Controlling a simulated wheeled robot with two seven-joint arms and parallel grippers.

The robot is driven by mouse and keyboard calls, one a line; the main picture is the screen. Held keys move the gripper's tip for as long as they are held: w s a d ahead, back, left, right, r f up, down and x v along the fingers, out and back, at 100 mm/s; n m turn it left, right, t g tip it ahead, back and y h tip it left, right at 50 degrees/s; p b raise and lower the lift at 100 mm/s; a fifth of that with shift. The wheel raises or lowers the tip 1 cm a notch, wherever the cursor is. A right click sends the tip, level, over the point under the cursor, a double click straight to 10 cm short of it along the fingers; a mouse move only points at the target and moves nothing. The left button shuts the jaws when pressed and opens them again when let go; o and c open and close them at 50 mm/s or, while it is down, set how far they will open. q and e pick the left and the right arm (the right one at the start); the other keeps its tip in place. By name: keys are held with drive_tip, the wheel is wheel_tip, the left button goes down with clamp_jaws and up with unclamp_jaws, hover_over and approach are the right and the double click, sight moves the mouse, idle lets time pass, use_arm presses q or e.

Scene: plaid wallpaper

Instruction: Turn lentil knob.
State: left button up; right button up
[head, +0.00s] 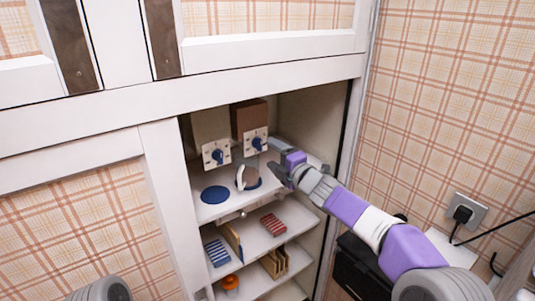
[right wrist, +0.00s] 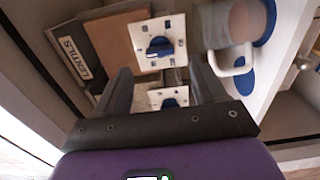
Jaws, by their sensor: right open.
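Two white knob plates with dark blue knobs are on dispensers in the cupboard's upper compartment. The right-hand knob (head: 257,142) is on a brown dispenser (head: 248,116). In the right wrist view a "LENTILS" label (right wrist: 68,50) lies beside the brown dispenser (right wrist: 116,42), and its blue knob (right wrist: 159,47) shows beyond the fingers. The other knob (head: 217,155) also shows in the right wrist view (right wrist: 169,103), between the fingers. My right gripper (head: 273,165) is open and empty, in front of the shelf, below and right of the brown dispenser's knob, apart from it. My left gripper is out of view.
A brown cup with a white handle (head: 241,177) stands on the shelf beneath the knobs, close to my right gripper. A flat blue disc (head: 214,195) lies to its left. Lower shelves hold striped items and an orange jar (head: 231,284). The cupboard's side walls bound the opening.

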drive_tip(key=shift+s+d, duration=0.3)
drive_tip(key=shift+s, duration=0.3)
drive_tip(key=shift+f, duration=0.1)
wheel_tip(320, 180, down, 22)
drive_tip(key=s+f+m+g+h, duration=0.15)
drive_tip(key=m+g, duration=0.25)
drive_tip(key=m, duration=0.4)
drive_tip(key=s+d+f+m+g+h, duration=0.1)
drive_tip(key=s+f+m+g, duration=0.1)
drive_tip(key=s+f+m, duration=0.45)
drive_tip(key=s+d+f+m+g+h, duration=0.1)
drive_tip(key=s+f, duration=0.2)
drive_tip(key=f, duration=0.7)
drive_tip(key=s+f+m+g, duration=0.4)
drive_tip(key=s+f, duration=0.4)
drive_tip(key=s, duration=0.6)
drive_tip(key=s+f+m+g+h, duration=0.1)
drive_tip(key=s+f+m+g, duration=0.3)
drive_tip(key=s, duration=1)
wheel_tip(320, 180, down, 4)
drive_tip(key=m, duration=0.3)
drive_tip(key=shift+a, duration=0.2)
